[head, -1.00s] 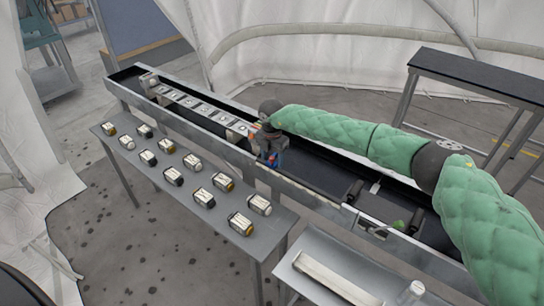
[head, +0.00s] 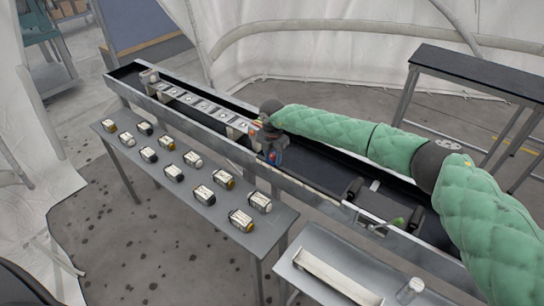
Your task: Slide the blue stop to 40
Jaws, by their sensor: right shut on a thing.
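The blue stop (head: 279,156) shows as a small blue patch at the jaws of my right gripper (head: 272,154), in the long black trough (head: 320,165). My right gripper is shut on it, pointing down into the trough. The gripper and wrist hide most of the stop. A pale scale strip (head: 205,106) with several marked squares runs along the trough to the left of the gripper. Its numbers are too small to read, so I cannot tell which mark the stop is at. My left gripper is not in view.
A grey side table (head: 180,190) in front holds several small labelled blocks. A grey tray (head: 325,270) with a white bar stands at the lower right. A black-topped bench (head: 480,75) stands at the back right.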

